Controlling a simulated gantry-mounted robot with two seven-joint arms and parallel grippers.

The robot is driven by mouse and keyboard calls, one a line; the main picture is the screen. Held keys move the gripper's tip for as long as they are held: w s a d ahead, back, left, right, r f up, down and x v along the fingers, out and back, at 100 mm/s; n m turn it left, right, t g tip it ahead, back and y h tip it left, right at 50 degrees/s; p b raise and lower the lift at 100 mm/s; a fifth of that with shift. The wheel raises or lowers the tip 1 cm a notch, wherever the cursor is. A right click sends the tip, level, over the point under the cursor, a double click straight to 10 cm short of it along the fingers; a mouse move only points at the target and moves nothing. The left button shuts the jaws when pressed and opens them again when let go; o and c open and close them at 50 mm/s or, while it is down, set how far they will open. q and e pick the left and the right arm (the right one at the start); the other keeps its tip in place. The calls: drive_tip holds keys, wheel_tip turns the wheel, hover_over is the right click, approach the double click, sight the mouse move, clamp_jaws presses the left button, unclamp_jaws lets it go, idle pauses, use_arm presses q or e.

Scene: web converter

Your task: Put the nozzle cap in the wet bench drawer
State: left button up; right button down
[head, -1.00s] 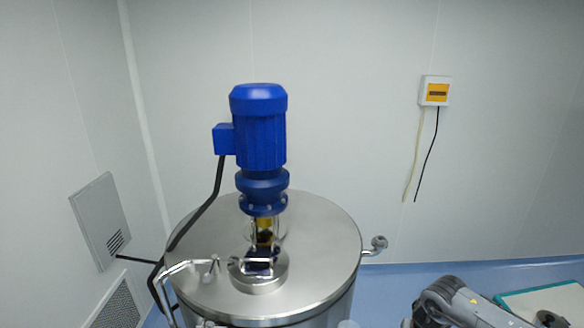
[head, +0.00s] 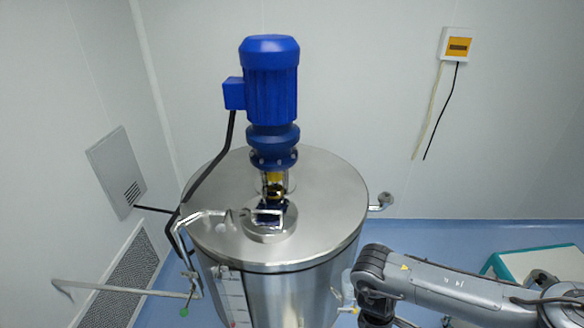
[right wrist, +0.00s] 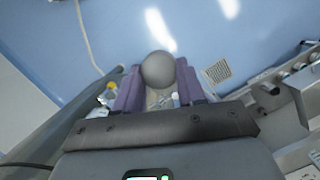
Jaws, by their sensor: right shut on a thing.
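In the right wrist view my right gripper (right wrist: 157,78) has its purple fingers on either side of a rounded grey thing (right wrist: 158,68), which looks like the nozzle cap. The gripper is shut on it and holds it above a blue floor. In the head view my right arm comes in at the lower right, but its gripper and the cap cannot be made out there. My left gripper is in neither view. I cannot pick out the wet bench drawer in either view.
A steel tank (head: 320,205) with a blue motor (head: 270,90) on its lid stands in the middle of the head view, close to my right arm. A pipe arm (head: 120,289) sticks out left. A white and teal surface (head: 535,262) lies behind my right arm.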

drive_tip(key=s+m, duration=0.1)
drive_tip(key=m, duration=0.3)
drive_tip(key=s+m+g+y, duration=0.1)
drive_tip(key=m, duration=0.3)
drive_tip(key=s+m+y, duration=0.1)
drive_tip(key=m, duration=0.2)
drive_tip(key=shift+a+r+m, duration=0.15)
drive_tip(key=shift+a+m, duration=0.05)
drive_tip(key=shift+m, duration=0.2)
